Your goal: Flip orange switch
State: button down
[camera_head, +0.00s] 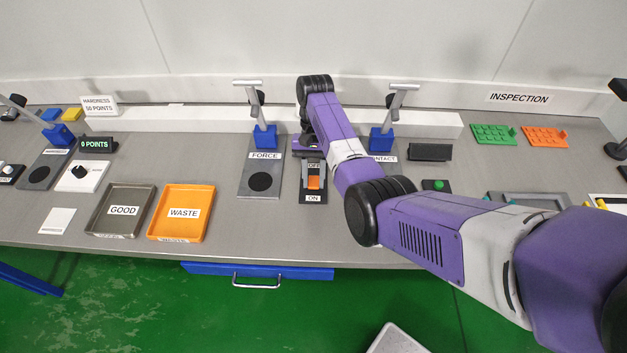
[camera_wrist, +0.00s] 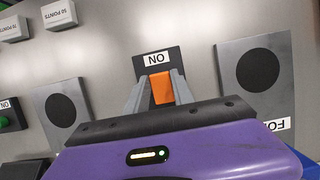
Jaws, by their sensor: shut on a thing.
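The orange switch (camera_head: 314,182) sits on a dark plate between an OFF label above and an ON label below, in the middle of the bench. In the wrist view the orange switch (camera_wrist: 161,88) shows between the two grey fingers of my gripper (camera_wrist: 158,92), just beside the ON label. My gripper also shows in the head view (camera_head: 312,168), over the OFF side of the plate. The fingers are shut on the switch. The OFF label is mostly hidden by my gripper in the wrist view.
The FORCE stand (camera_head: 259,182) is close on the left and the CONTACT stand (camera_head: 381,138) close on the right, partly behind my arm. GOOD (camera_head: 103,229) and WASTE (camera_head: 168,237) trays lie left. Bench in front of the switch is clear.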

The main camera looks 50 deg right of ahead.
aim_at(313, 177)
dwell(0.5)
jog(key=c, duration=1.1)
grip_release()
jog(key=shift+d, duration=0.1)
jog(key=shift+p+v, duration=0.5)
jog(key=shift+v, duration=0.95)
jog(key=shift+w+d+r, duration=0.25)
jog(key=shift+w+r, duration=0.2)
jog(key=shift+r, duration=0.15)
jog(key=shift+d+r, duration=0.1)
jog(key=shift+r, duration=0.2)
jog(key=shift+s+r, duration=0.1)
jog(key=shift+r, duration=0.05)
jog(key=shift+v, duration=1.3)
